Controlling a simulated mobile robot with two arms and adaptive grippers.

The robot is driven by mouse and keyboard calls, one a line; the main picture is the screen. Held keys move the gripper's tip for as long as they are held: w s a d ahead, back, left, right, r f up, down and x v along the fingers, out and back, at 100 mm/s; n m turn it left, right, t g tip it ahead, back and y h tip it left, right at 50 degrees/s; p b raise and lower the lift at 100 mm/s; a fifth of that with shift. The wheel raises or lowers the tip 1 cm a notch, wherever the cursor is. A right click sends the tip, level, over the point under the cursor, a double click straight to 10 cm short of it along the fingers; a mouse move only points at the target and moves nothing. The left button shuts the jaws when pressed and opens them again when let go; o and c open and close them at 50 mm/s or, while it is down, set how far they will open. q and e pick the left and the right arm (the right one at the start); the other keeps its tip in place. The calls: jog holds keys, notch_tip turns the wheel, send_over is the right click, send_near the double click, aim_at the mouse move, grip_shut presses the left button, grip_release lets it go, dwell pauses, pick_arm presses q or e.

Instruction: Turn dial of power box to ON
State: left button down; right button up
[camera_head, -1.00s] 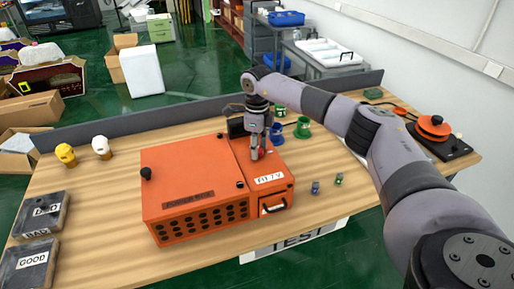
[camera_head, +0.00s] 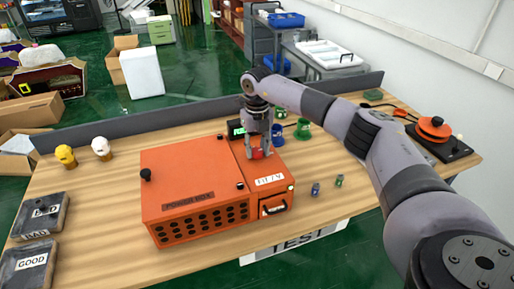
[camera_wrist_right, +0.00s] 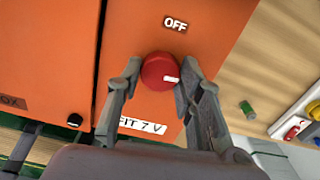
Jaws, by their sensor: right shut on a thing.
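The orange power box (camera_head: 190,175) stands on the wooden table. Its red dial (camera_head: 258,153) is on top of the narrower right section. The dial shows larger in the right wrist view (camera_wrist_right: 158,70), with its white mark pointing right in that picture. An OFF label (camera_wrist_right: 175,24) lies above the dial there; I see no ON label. My right gripper (camera_head: 259,154) points down with its fingers on both sides of the dial, shut on it. A display (camera_head: 236,129) behind the box glows green, and a small light (camera_head: 291,188) shows at its front right. My left gripper is not in view.
Blue (camera_head: 278,137) and green (camera_head: 302,130) spools stand behind the box's right side. Two small parts (camera_head: 316,189) lie right of it. BAD (camera_head: 40,214) and GOOD (camera_head: 32,262) trays are at the left. Yellow and white bulbs (camera_head: 101,148) stand behind them.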

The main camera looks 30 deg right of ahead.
aim_at(257, 151)
jog(key=shift+w+r+m, duration=0.1)
jog(key=shift+r+m, duration=0.05)
jog(key=shift+m, duration=0.55)
jog(key=o, duration=1.2)
notch_tip(257, 151, up, 12)
jog(key=shift+f, duration=0.1)
dwell(0.3)
